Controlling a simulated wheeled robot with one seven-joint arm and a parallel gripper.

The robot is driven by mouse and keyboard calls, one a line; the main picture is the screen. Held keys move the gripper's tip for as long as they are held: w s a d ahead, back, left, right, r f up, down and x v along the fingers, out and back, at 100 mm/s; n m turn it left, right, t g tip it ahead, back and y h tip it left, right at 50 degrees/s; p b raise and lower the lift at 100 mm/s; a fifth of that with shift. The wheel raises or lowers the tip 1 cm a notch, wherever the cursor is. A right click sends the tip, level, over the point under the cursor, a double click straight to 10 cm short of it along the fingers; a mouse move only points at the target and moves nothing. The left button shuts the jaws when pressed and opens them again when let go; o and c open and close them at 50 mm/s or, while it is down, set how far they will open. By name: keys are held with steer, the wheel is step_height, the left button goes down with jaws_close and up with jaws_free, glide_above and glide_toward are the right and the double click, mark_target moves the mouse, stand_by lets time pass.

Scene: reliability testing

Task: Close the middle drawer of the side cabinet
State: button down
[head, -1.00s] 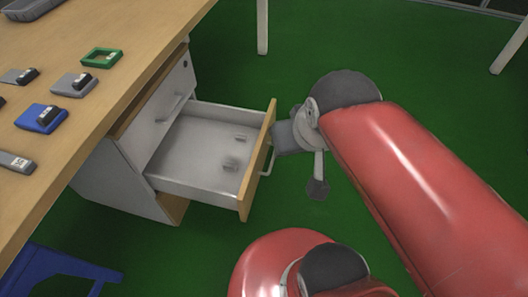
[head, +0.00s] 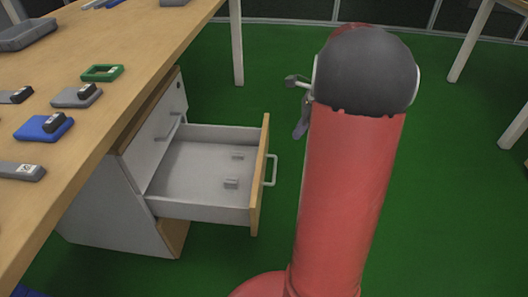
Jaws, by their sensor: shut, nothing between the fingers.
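The side cabinet (head: 108,205) stands under the wooden table's edge at the left. Its middle drawer (head: 195,207) is pulled well out to the right, with a wood-coloured front (head: 258,185) and a metal handle (head: 271,170). The upper drawer (head: 160,125) is closed. My gripper (head: 297,82) shows only in part, past the left side of my red arm; the rest is hidden behind the arm. It is shut and empty, beyond and to the right of the drawer front, apart from it.
The wooden table (head: 100,95) holds a green frame (head: 102,73), a blue block (head: 43,128) and several grey items. A blue stool-like thing (head: 25,291) shows at the lower left. Green floor (head: 270,60) is clear around the drawer. White table legs stand farther back.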

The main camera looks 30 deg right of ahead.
steer(key=x, duration=0.3)
steer(key=w+a+b+x, duration=0.1)
steer(key=x, duration=0.3)
steer(key=a+r+x, duration=0.1)
steer(key=x, duration=0.3)
steer(key=shift+w+b, duration=0.25)
steer(key=shift+b, duration=0.15)
steer(key=shift+w+a, duration=0.35)
steer(key=shift+a, duration=0.1)
